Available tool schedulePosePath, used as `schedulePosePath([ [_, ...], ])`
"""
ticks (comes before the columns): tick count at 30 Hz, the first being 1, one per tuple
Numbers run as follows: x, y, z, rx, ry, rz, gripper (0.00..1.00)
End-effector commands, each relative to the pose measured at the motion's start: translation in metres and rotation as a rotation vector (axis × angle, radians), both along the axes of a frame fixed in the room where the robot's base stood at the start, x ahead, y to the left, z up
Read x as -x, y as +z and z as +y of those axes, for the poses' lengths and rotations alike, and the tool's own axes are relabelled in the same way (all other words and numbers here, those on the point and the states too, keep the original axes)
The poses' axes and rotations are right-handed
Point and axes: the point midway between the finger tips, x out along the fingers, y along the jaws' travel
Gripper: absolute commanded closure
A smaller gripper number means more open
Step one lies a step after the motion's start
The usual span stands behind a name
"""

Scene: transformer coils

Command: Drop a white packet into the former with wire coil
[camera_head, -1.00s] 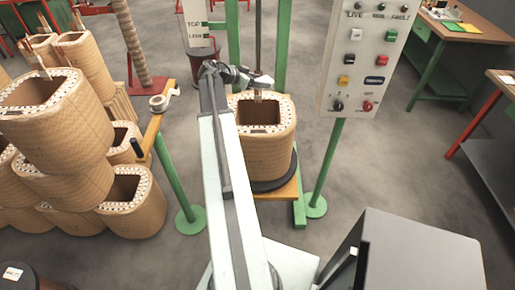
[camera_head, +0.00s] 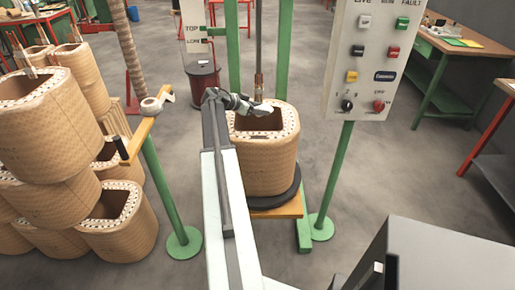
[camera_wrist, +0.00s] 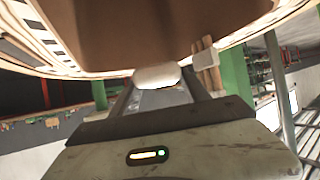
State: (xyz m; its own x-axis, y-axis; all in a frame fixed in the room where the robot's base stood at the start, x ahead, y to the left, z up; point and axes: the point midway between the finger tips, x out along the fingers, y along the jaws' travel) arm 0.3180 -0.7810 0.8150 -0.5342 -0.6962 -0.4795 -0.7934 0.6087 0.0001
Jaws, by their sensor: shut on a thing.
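The tan former with wire coil (camera_head: 266,165) stands upright on a black round base, with pale slots around its rim and a dark square opening. It shows close up across the top of the wrist view (camera_wrist: 140,35). My gripper (camera_head: 258,108) is at the former's opening, near its back rim in the head view. It is shut on a small white packet (camera_wrist: 157,76), which also shows as a pale tip in the head view (camera_head: 264,109). My arm hides the former's left side. I cannot tell whether the packet is below the rim.
A rod (camera_head: 259,85) hangs from above, close behind my gripper. A control panel (camera_head: 372,60) on a green post (camera_head: 334,175) stands at right. Several stacked coils (camera_head: 55,110) and a yellow arm (camera_head: 137,140) on a green post are at left.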

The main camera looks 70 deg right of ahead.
Motion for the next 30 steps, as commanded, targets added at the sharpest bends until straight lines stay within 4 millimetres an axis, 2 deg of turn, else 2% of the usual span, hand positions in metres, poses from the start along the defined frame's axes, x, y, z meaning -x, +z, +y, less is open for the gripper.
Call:
schedulePosePath([
  [1, 0.0, -0.016, 0.0, 0.0, 0.0, 0.0, 0.86],
  [4, 0.0, -0.026, 0.0, 0.0, 0.0, 0.0, 0.86],
  [13, 0.0, -0.026, 0.0, 0.0, 0.0, 0.0, 0.86],
  [14, 0.0, -0.026, 0.0, 0.0, 0.0, 0.0, 0.43],
  [16, 0.001, -0.026, 0.0, 0.0, 0.0, 0.0, 0.24],
  [17, 0.001, -0.026, 0.0, 0.0, -0.001, 0.0, 0.21],
  [26, 0.0, -0.026, 0.0, 0.0, -0.001, 0.0, 0.21],
  [30, -0.005, -0.019, 0.007, 0.0, 0.001, 0.0, 0.21],
])
